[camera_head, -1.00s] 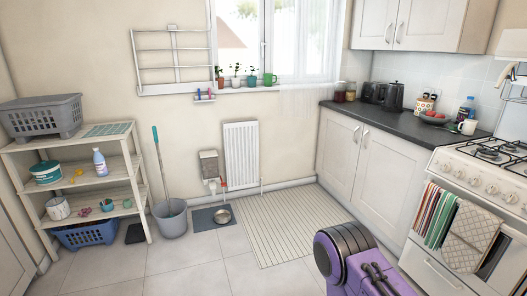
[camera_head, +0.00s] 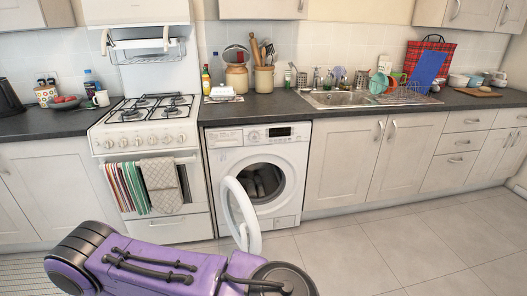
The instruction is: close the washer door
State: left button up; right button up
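The white washer (camera_head: 262,177) stands under the dark counter, between the stove and the cabinets. Its round door (camera_head: 242,215) is swung open toward me, hinged at the left side of the opening, with a white rim. The drum opening (camera_head: 262,183) shows dark inside. Part of my own purple body is in the foreground, below and left of the washer, close to the lower edge of the door in the picture. Neither of my grippers is in view.
The white stove (camera_head: 150,130) with towels (camera_head: 163,185) on its front stands left of the washer. White cabinets (camera_head: 345,160) and a sink (camera_head: 345,98) are to the right. The tiled floor (camera_head: 400,255) in front of the cabinets is clear.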

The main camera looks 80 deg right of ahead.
aim_at(229, 183)
jog(key=z, duration=2.35)
jog(key=k, duration=0.65)
jog(key=u, duration=0.75)
jog(key=i, duration=1.7)
jog(key=z, duration=0.3)
